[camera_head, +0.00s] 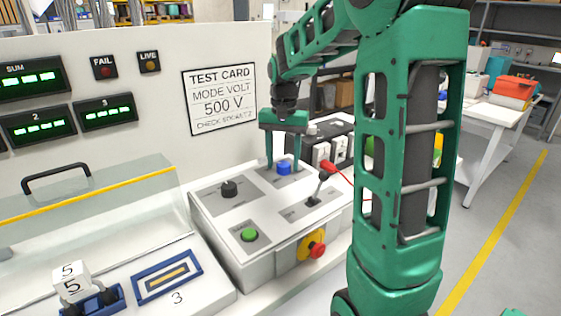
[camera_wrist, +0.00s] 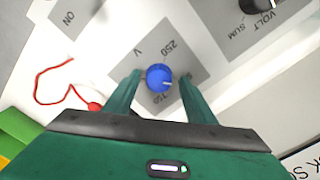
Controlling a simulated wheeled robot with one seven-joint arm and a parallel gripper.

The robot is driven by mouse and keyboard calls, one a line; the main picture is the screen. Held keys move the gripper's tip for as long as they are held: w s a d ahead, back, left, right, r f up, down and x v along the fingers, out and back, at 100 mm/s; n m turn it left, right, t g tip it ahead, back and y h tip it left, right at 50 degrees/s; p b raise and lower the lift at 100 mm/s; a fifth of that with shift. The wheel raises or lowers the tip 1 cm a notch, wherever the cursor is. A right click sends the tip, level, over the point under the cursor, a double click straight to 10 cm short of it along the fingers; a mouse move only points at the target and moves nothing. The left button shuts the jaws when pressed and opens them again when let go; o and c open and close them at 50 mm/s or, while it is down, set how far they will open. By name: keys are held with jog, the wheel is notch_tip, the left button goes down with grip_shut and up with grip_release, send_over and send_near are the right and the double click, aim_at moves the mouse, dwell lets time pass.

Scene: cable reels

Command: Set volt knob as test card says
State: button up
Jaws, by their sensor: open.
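The blue volt knob (camera_head: 284,168) sits on a grey plate of the sloped control box (camera_head: 225,263). In the wrist view the knob (camera_wrist: 159,77) has a pale mark towards its right side. A "V" and "250" are readable on its plate; another label is partly hidden by a finger. My gripper (camera_head: 283,166) is open, its two green fingers pointing down on either side of the knob. The fingers show beside it in the wrist view too; I cannot tell whether they touch it. The test card (camera_head: 219,98) reads "MODE VOLT" and "500 V", with a smaller check line below.
A black knob (camera_head: 230,188), a lever switch (camera_head: 318,190), a green button (camera_head: 249,234) and a red-and-yellow stop button (camera_head: 312,250) share the box. A red plug (camera_head: 328,166) with its lead is close to the right. A clear cover (camera_head: 95,205) stands at left.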

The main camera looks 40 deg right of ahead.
aim_at(283, 163)
notch_tip(283, 163, up, 10)
jog(key=shift+r, duration=0.25)
dwell(0.6)
